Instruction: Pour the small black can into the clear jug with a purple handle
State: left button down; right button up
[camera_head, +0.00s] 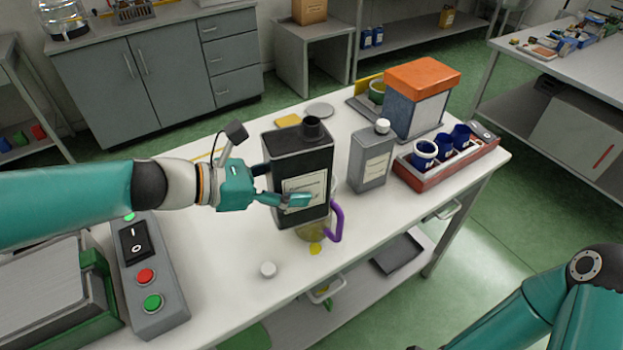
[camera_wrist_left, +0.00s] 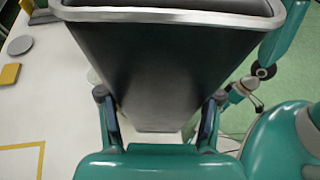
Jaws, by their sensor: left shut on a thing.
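My left gripper (camera_head: 290,190) is shut around the black can (camera_head: 298,162), which has a pale label and a dark spout on top. The can is roughly upright, with only a slight tilt. In the left wrist view the can's dark side (camera_wrist_left: 160,60) stands between the two fingers. The clear jug (camera_head: 312,232) is mostly hidden behind the can; its purple handle (camera_head: 337,220) and yellowish lower part show. I cannot tell the jug's fill level. What looks like my right gripper (camera_wrist_left: 243,93) is small in the left wrist view, its fingers unclear.
A grey can with a white cap (camera_head: 371,157) stands right of the black can. Beyond are an orange-lidded box (camera_head: 420,95) and a red tray (camera_head: 443,160) with blue cups. A white cap (camera_head: 268,269) lies on the table front. A switch box (camera_head: 150,275) stands left.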

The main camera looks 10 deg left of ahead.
aim_at(318, 177)
pick_arm(q)
jog(key=d, duration=0.1)
jog(key=w+d+b, duration=0.1)
jog(key=d+n+t+b, duration=0.1)
jog(key=shift+w+y, duration=0.3)
jog(key=shift+y, duration=0.1)
jog(key=shift+w+d+r+n+t+b, duration=0.1)
jog(key=shift+w+d+n+t+b, duration=0.15)
jog(key=shift+d+n+t+b, duration=0.3)
jog(key=shift+d+r+y, duration=0.1)
jog(key=shift+d+y, duration=0.05)
jog(key=shift+y, duration=0.15)
jog(key=shift+w, duration=0.1)
